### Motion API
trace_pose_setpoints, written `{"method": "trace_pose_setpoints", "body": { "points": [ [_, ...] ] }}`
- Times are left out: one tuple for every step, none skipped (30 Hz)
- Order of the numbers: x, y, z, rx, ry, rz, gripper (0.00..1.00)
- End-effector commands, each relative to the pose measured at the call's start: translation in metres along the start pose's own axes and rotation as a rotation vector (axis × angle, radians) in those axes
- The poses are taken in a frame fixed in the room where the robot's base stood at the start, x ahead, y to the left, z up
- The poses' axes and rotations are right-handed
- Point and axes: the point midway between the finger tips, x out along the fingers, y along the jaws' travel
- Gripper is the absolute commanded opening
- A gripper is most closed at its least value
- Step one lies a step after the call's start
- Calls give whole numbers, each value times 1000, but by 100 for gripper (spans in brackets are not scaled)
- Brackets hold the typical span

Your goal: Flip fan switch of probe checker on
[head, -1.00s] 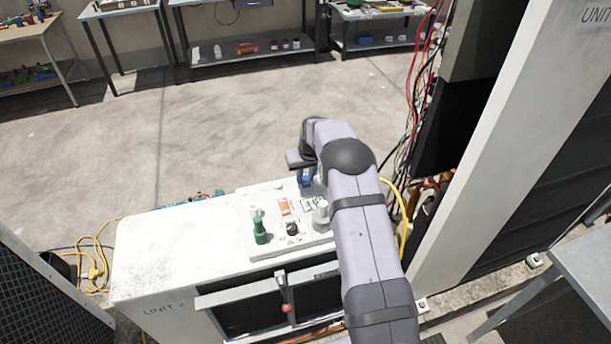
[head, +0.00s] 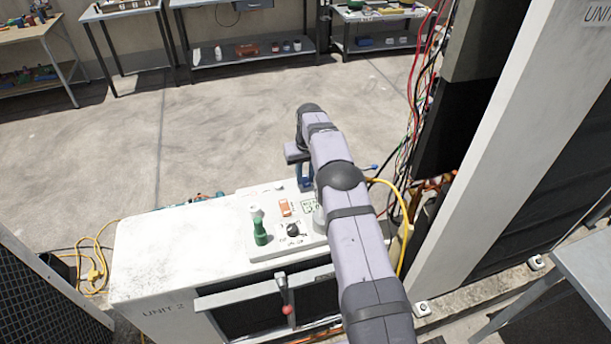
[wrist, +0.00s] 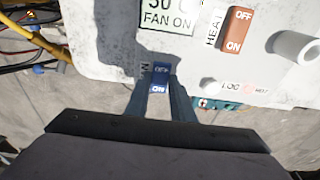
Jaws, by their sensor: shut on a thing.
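The probe checker (head: 272,245) is a pale panel on top of the white UNIT 2 cabinet. In the wrist view its blue fan rocker (wrist: 160,74), marked OFF and ON, sits at the panel's edge between my fingertips. My gripper (wrist: 159,83) is shut on this rocker, with one finger on each side. The fingers partly cover the label beside it, and which side is pressed in is unclear. In the head view my gripper (head: 304,184) is at the panel's far edge.
An orange HEAT rocker (wrist: 235,30) and a pale cylindrical post (wrist: 297,46) are near the fan rocker. A green knob (head: 261,233), a black dial (head: 293,229) and a red-tipped lever (head: 286,300) are nearer me. Loose wires (head: 405,150) hang to the right.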

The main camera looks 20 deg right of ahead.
Motion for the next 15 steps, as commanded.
{"method": "trace_pose_setpoints", "body": {
  "points": [
    [-1,0,-1,-1,4,0,0],
    [-1,0,-1,0,4,0,27],
    [-1,0,-1,0,4,0,36],
    [-1,0,-1,0,4,0,41],
    [-1,0,-1,0,3,0,41],
    [-1,0,-1,0,3,0,41],
    [-1,0,-1,0,2,0,41],
    [-1,0,-1,0,2,0,41],
    [-1,0,0,0,2,0,41],
    [-1,0,0,0,2,0,41],
    [-1,0,0,0,1,0,41],
    [-1,0,0,0,1,0,41],
    [-1,0,0,0,1,0,41],
    [-1,0,0,1,1,0,41],
    [-2,0,0,1,1,0,41]
  ]
}}
